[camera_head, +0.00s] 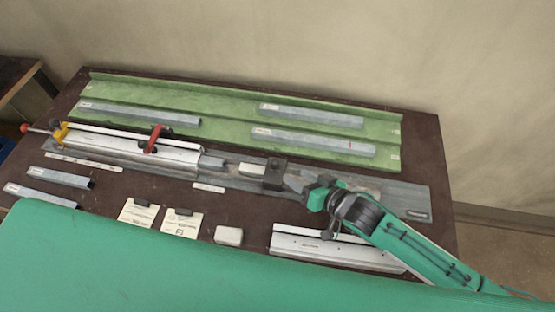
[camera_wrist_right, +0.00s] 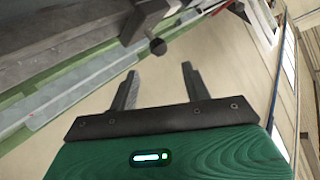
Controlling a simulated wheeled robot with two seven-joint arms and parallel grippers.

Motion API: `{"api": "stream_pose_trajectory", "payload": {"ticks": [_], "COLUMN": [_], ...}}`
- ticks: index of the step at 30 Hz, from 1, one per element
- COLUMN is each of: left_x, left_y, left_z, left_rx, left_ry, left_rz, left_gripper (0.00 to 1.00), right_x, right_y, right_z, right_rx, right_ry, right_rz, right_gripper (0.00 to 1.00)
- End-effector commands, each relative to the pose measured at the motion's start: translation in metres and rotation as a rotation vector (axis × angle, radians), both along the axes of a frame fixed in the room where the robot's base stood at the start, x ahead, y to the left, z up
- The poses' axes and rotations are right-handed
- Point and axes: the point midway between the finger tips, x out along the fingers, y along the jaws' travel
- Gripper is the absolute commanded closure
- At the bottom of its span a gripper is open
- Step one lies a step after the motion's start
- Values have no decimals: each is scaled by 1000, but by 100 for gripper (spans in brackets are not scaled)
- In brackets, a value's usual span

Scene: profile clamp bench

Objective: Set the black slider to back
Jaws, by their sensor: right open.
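The black slider, seemingly the dark block (camera_head: 274,173), sits on the long grey base right of the clamp's white profile. In the right wrist view a dark block (camera_wrist_right: 146,18) with a round black knob (camera_wrist_right: 158,46) shows beyond the fingertips; it appears to be the same part. My right gripper (camera_head: 296,184) is just right of the block, its fingers pointing left toward it. It also shows in the right wrist view (camera_wrist_right: 158,82), open with nothing between its fingers. The knob looks apart from the fingers. My left gripper is not in view.
A red-handled clamp (camera_head: 153,140) holds a white profile at left. A green tray (camera_head: 230,104) with several grey profiles lies behind. Paper cards (camera_head: 182,223), a small white block (camera_head: 228,236) and a white rail (camera_head: 325,249) lie in front.

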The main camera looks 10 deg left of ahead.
Motion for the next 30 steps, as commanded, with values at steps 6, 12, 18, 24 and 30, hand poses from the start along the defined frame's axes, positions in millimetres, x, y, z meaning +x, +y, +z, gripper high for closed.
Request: {"api": "stream_pose_trajectory", "payload": {"ticks": [6,12,18,24,30], "left_x": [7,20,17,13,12], "left_y": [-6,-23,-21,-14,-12], "left_z": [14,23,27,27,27], "left_rx": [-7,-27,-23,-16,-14], "left_ry": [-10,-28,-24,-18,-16], "left_rz": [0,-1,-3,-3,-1], "left_gripper": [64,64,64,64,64], "right_x": [23,41,52,55,55], "right_y": [33,58,74,80,80], "right_z": [-11,-23,-31,-35,-35], "right_rx": [1,-1,0,0,0], "right_ry": [-1,0,-1,-1,-1], "right_rz": [-1,-1,-1,-1,-1], "right_gripper": [51,51,51,51,51]}}
